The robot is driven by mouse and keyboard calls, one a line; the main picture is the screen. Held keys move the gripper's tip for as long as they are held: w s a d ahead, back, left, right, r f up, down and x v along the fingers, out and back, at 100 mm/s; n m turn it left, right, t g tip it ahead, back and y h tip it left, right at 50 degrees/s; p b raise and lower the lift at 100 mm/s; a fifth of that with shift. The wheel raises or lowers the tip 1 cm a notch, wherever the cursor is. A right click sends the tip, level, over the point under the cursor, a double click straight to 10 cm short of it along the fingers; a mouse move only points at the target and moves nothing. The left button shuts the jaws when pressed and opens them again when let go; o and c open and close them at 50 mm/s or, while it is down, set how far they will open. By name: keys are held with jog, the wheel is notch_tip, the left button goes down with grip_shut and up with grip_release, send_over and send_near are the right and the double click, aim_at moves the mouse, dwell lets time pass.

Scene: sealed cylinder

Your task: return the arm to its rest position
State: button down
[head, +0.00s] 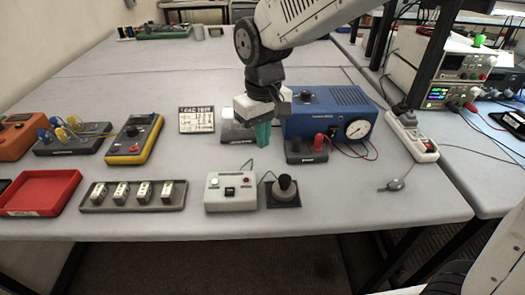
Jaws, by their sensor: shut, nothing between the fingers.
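My gripper (262,132) points down over the middle of the table, with its teal fingers together and nothing between them. It hangs in front of the left end of a blue box with a dial gauge (335,112). My arm (290,25) reaches in from the top of the picture. The gripper partly hides a small grey device with a white top (232,132). I cannot tell how far the fingertips are above the table.
A white switch box (229,192) and a black knob on a base (284,192) stand in front. A grey tray (133,206), a yellow multimeter (133,150) and a red tray (35,208) lie left. A power strip (411,136) lies right. The table's back is mostly clear.

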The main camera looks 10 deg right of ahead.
jog(key=s+d+r+m, duration=0.3)
jog(key=s+d, duration=0.7)
jog(key=d, duration=0.1)
jog(key=s+d+r+m+t, duration=0.1)
jog(key=s+d+r+m, duration=0.2)
jog(key=s+d, duration=0.7)
jog(key=shift+s+d+r, duration=0.3)
jog(key=shift+s+d, duration=0.05)
jog(key=shift+s, duration=0.1)
dwell(0.4)
